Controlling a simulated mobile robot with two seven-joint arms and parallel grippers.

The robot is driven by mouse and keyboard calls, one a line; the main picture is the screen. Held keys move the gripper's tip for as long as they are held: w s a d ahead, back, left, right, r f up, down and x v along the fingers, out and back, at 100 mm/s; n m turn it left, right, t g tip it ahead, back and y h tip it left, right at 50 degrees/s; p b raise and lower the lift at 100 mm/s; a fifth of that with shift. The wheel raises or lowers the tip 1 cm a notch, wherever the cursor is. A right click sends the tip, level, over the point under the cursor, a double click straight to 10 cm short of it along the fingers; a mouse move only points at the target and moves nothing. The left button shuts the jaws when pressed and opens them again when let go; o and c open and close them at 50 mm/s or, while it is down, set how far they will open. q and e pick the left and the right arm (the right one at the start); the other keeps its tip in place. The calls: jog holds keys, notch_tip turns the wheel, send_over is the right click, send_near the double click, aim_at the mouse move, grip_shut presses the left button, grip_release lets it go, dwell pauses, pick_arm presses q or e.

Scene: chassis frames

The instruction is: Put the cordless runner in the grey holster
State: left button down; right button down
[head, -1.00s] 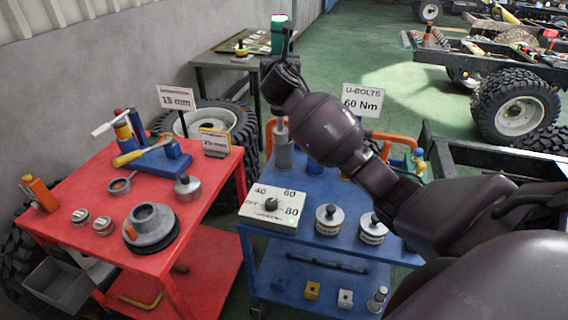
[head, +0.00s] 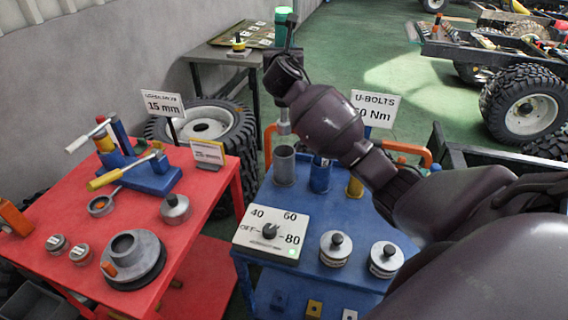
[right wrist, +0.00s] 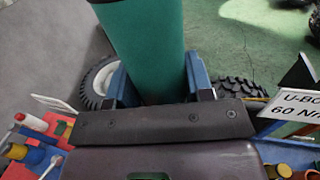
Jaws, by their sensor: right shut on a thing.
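The cordless runner shows as a teal-green body (head: 284,24) above my right gripper (head: 283,58), with a grey nose (head: 284,122) pointing down below it. In the right wrist view the teal body (right wrist: 148,45) sits between the two blue fingers of my right gripper (right wrist: 160,84), which is shut on it. The grey holster (head: 284,167) is an open upright cylinder at the back left of the blue cart. The nose is above the holster's mouth, with a gap in the head view. The runner's middle is hidden by my wrist. My left gripper is out of view.
A blue holster (head: 320,176) and a yellow one (head: 355,187) stand right of the grey one, partly behind my arm. A control box with a dial (head: 272,236) and two round weights are in front. A U-bolts sign (head: 374,106) stands behind. The red cart (head: 200,235) is left.

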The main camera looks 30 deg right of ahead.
jog(key=b, duration=0.2)
send_over(284, 119)
jog(key=f, duration=1.4)
jog(key=shift+w+d+f, duration=0.15)
jog(key=shift+w, duration=0.15)
jog(key=shift+f, duration=0.85)
notch_tip(284, 119, down, 4)
jog(key=shift+r+b, duration=0.15)
jog(key=shift+b, duration=0.6)
jog(key=shift+r, duration=0.1)
jog(key=c, duration=1)
grip_release()
jog(key=shift+f, duration=0.3)
jog(key=o, duration=0.5)
jog(key=shift+s, duration=0.1)
